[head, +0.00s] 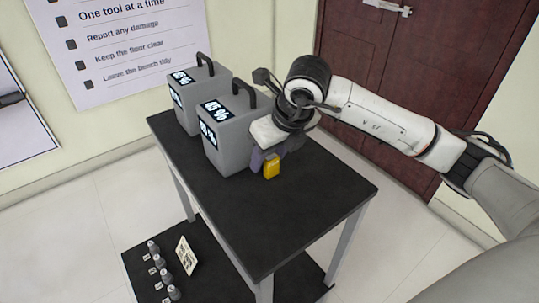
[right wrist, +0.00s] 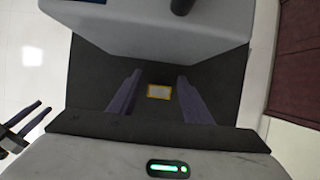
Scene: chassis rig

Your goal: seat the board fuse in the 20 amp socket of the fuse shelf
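The yellow board fuse (head: 271,168) is on the black table top, in front of the nearer grey case. My right gripper (head: 266,158) is low over the table at the fuse. In the right wrist view its purple-grey fingers (right wrist: 158,97) are apart, with the yellow fuse (right wrist: 159,91) between them and a gap on each side. A dark two-pronged gripper, apparently my left (right wrist: 28,127), shows at the left edge of that view with its prongs apart. It is not in the head view. I cannot make out a socket marked 20 amp.
Two grey cases (head: 227,142) (head: 190,112) with black handles and lit displays stand on the black table (head: 290,215). Below, a low black shelf (head: 215,270) carries several grey round pieces (head: 160,262) with small labels and a white card (head: 186,256). The table's front right is clear.

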